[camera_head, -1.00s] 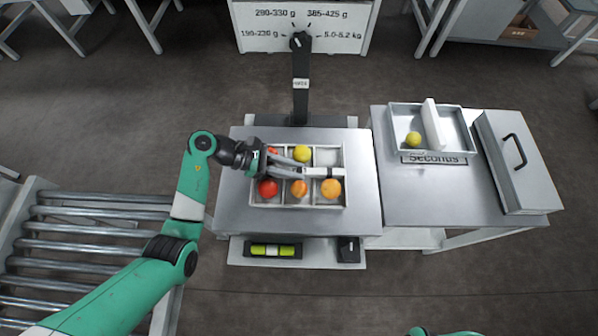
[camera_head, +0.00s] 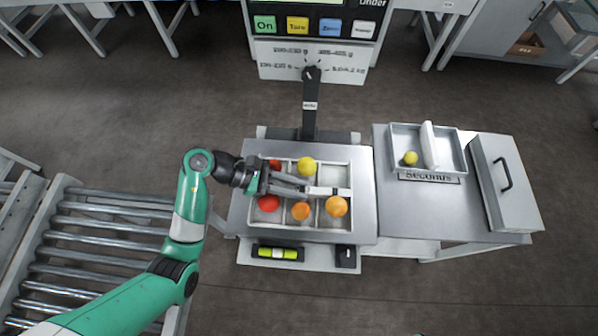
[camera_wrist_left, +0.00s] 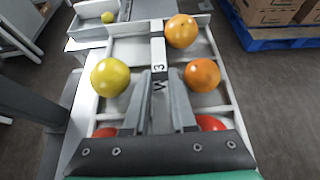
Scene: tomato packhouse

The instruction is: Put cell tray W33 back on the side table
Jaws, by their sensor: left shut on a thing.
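Cell tray W33 (camera_head: 346,222) is a pale divided tray holding red, yellow and orange tomatoes, with one cell at the right empty. My left gripper (camera_head: 308,189) is shut on its central handle bar, whose label shows "W 3" in the left wrist view (camera_wrist_left: 158,75); the fingers hide part of the label. The tray appears raised a little above the grey weighing platform (camera_head: 240,215) and still over it. The side table (camera_head: 420,212) stands to the right, its front part bare. My right gripper is not in view.
On the side table, a "Seconds" tray (camera_head: 455,172) holds a yellow tomato (camera_head: 410,158) and a white divider. A grey box with a black handle (camera_head: 510,205) stands at the right. The scale's dark post (camera_head: 310,110) rises behind the platform. A roller conveyor (camera_head: 110,225) lies left.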

